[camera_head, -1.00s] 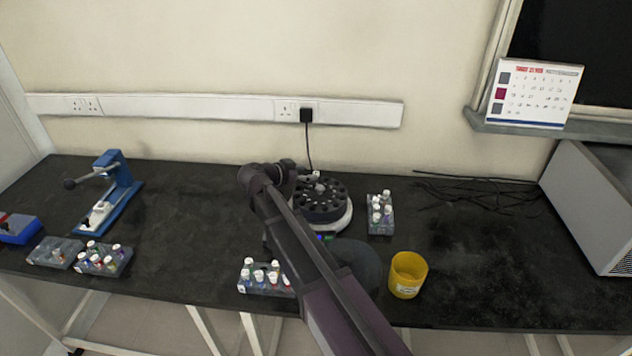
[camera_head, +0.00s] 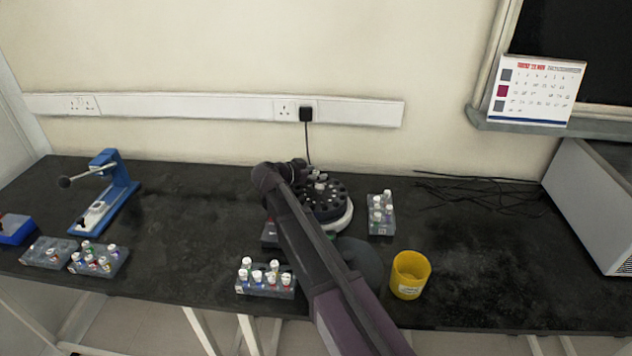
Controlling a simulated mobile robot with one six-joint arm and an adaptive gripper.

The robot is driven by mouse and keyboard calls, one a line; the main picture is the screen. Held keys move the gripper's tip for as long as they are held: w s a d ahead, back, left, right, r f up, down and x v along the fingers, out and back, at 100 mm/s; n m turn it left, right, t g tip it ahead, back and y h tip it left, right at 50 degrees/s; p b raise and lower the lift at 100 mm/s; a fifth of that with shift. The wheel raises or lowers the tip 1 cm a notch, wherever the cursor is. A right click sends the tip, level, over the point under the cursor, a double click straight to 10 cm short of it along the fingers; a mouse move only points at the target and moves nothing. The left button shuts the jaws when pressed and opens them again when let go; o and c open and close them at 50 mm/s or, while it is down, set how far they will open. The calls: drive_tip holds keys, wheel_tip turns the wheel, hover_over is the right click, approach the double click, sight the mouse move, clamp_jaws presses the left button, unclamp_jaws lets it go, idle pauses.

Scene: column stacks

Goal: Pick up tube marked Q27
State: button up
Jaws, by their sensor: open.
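One rack (camera_head: 267,290) is at the front centre, left of my arm. Another (camera_head: 380,228) stands right of the round dark rotor device (camera_head: 340,215). Two more racks, one at the far left (camera_head: 48,256) and one beside it (camera_head: 99,270), hold tubes too. My gripper (camera_head: 314,175) is over the back left of the rotor device, small and partly hidden by my wrist. It is open, and I see no tube in it.
A yellow cup (camera_head: 409,275) stands at the front, right of my arm. A blue press-like device (camera_head: 108,195) and a blue box (camera_head: 14,229) are at the left. Black cables (camera_head: 480,190) and a grey box (camera_head: 595,205) are at the right. The bench between press and arm is clear.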

drive_tip(key=shift+c, duration=0.2)
idle(0.3)
drive_tip(key=c, duration=0.8)
